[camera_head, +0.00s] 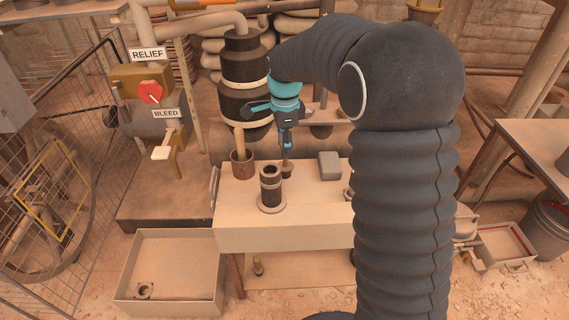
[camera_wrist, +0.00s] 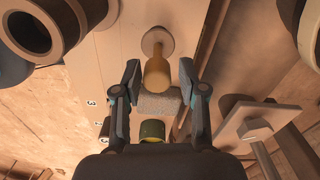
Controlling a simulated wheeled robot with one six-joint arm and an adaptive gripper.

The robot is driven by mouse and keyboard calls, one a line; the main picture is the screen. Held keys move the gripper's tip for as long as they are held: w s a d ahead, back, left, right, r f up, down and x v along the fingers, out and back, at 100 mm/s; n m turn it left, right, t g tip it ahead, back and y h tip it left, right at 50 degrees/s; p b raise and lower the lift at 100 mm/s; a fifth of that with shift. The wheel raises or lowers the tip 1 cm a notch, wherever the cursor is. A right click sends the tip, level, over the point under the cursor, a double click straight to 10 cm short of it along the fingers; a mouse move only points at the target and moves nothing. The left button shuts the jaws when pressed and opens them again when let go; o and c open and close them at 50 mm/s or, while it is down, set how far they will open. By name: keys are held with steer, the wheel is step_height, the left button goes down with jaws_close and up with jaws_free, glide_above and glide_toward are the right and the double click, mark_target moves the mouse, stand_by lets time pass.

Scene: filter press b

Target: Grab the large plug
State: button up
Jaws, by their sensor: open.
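A brass-coloured plug-like piece (camera_wrist: 157,72) with a round pale end shows between my gripper's (camera_wrist: 160,78) two fingers in the wrist view. I take it for the large plug, though no label confirms this. In the head view my gripper (camera_head: 287,152) points down over the workbench (camera_head: 310,205), and a small brown stem (camera_head: 286,167) shows just below it. The fingers are open, one on each side of the piece, with visible gaps. Whether its end is seated in anything is unclear.
A dark flanged cylinder (camera_head: 271,188) stands close to the left of my gripper, with a rusty cup (camera_head: 242,165) behind it. A grey block (camera_head: 329,165) lies to the right. A bin (camera_head: 170,235) stands on the floor at left. The bench's front left is clear.

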mark_target(285, 160)
steer(key=shift+s+f, duration=0.1)
steer(key=shift+f, duration=2.1)
jaws_close()
